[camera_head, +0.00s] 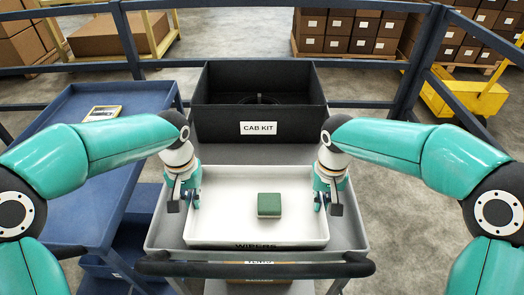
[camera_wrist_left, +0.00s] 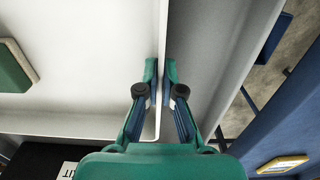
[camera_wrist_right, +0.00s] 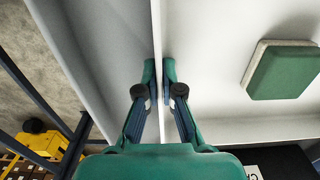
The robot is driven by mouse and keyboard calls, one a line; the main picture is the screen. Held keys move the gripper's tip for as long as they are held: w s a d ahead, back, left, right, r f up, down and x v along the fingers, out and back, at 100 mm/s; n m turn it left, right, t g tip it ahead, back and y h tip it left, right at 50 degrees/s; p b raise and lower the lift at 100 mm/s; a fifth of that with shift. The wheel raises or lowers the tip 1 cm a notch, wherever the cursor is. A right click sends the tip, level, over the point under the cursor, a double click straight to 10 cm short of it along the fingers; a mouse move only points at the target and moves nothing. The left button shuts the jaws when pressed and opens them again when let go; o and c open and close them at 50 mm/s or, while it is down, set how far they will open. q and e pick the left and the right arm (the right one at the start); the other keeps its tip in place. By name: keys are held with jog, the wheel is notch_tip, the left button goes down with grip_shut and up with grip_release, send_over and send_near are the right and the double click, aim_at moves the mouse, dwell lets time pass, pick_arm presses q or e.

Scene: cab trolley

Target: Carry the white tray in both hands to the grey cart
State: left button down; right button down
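The white tray (camera_head: 225,225) is over the top of the grey cart (camera_head: 345,220), inside its raised rim. I cannot tell whether its base touches the cart. A green block with a pale base (camera_head: 269,205) lies in the tray, right of centre. My left gripper (camera_head: 188,196) is shut on the tray's left wall, one finger on each side, as the left wrist view shows (camera_wrist_left: 160,75). My right gripper (camera_head: 328,197) is shut on the right wall in the same way, seen in the right wrist view (camera_wrist_right: 159,75).
A black bin labelled CAB KIT (camera_head: 260,118) stands behind the tray. The cart's dark handle (camera_head: 255,268) is in front. A blue table (camera_head: 85,165) with a small yellow-edged item (camera_head: 102,113) stands at the left. Blue rails (camera_head: 360,104), cartons and a yellow trolley (camera_head: 470,95) lie beyond.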

pick_arm(q)
jog(key=shift+f, duration=0.5)
pick_arm(e)
jog(key=shift+f, duration=0.5)
pick_arm(q)
jog(key=c, duration=1.3)
grip_release()
jog(key=shift+r, duration=0.1)
pick_arm(e)
jog(key=c, duration=1.3)
grip_release()
jog(key=shift+r, duration=0.1)
jog(key=shift+r, duration=0.3)
pick_arm(q)
notch_tip(320, 180, up, 12)
jog(key=shift+f, duration=0.1)
pick_arm(e)
notch_tip(320, 180, up, 11)
jog(key=shift+r, duration=0.2)
